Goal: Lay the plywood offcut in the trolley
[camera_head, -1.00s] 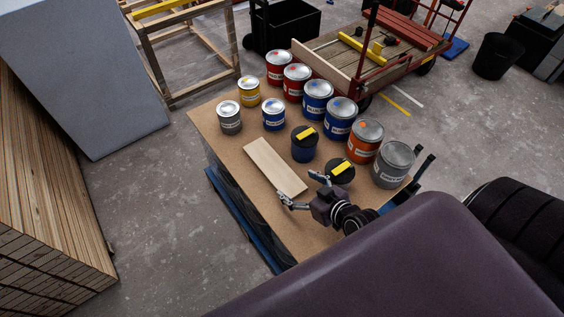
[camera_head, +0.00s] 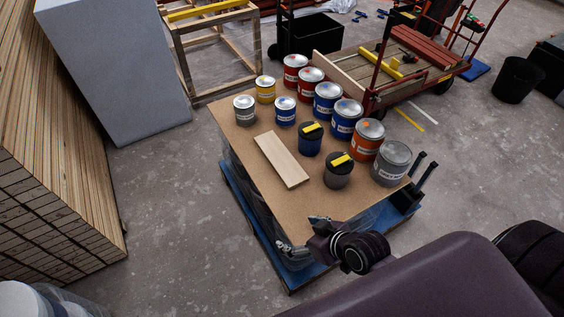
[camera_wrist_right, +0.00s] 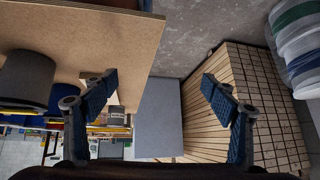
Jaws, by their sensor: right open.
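The plywood offcut (camera_head: 282,160), a pale flat rectangular board, lies on the brown tabletop (camera_head: 245,140) in the head view, left of the paint tins. My right gripper (camera_head: 304,232) is open and empty at the table's near edge, apart from the offcut. In the right wrist view its two fingers (camera_wrist_right: 158,92) stand wide apart with nothing held between them. The trolley (camera_head: 336,72) has a wooden deck and red rails and stands beyond the table at the upper right. My left gripper is not in view.
Several paint tins (camera_head: 346,118) line the table's far and right sides. Two dark tins with yellow tops (camera_head: 310,139) stand right of the offcut. The trolley carries red battens (camera_head: 421,45) and yellow pieces. A timber stack (camera_head: 60,120) stands left, with open floor between.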

